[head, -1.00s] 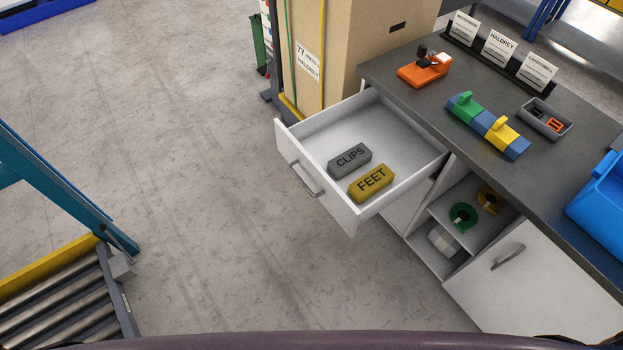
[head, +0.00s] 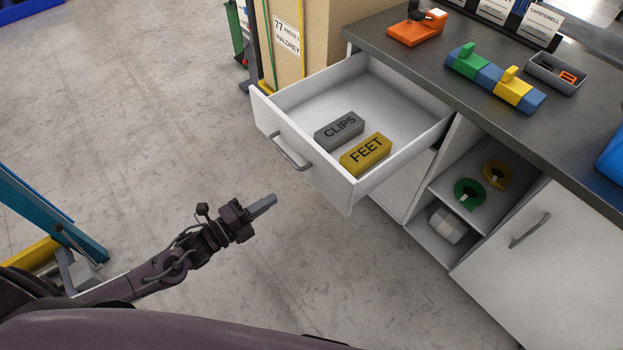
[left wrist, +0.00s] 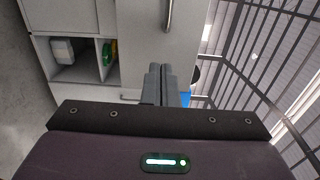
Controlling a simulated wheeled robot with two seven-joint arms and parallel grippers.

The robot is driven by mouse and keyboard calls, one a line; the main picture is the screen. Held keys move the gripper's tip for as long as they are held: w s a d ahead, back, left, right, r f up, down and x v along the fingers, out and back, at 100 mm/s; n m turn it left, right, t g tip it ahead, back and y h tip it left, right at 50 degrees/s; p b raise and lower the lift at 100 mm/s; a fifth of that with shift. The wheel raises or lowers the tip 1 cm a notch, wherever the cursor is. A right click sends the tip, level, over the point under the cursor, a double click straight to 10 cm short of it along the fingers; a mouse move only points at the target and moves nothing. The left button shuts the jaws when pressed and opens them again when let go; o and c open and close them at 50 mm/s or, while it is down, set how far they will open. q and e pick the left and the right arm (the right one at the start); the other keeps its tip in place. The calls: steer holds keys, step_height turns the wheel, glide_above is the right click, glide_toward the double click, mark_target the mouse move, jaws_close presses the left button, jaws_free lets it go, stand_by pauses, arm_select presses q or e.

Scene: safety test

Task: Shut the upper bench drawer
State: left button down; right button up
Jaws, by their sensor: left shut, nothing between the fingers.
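The upper bench drawer (head: 318,172) is pulled out from the left end of the bench (head: 410,75). It is white with a grey bar handle (head: 290,153) on its front. Inside lie a grey block marked CLIPS (head: 339,131) and a yellow block marked FEET (head: 365,155). My left gripper (head: 263,206) is shut and empty, in front of and lower in the picture than the drawer front, apart from it. Its closed fingers (left wrist: 161,85) show in the left wrist view, with white cabinet fronts beyond. My right gripper is not in view.
Below the bench top, an open shelf holds a green roll (head: 469,193) and a yellow roll (head: 497,174), beside a white cabinet door (head: 560,255). A large cardboard box (head: 316,40) stands just behind the drawer. The floor (head: 150,110) left of the drawer is clear.

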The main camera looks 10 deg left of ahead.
mark_target(316, 171)
arm_select(q)
steer(key=x, duration=1.2)
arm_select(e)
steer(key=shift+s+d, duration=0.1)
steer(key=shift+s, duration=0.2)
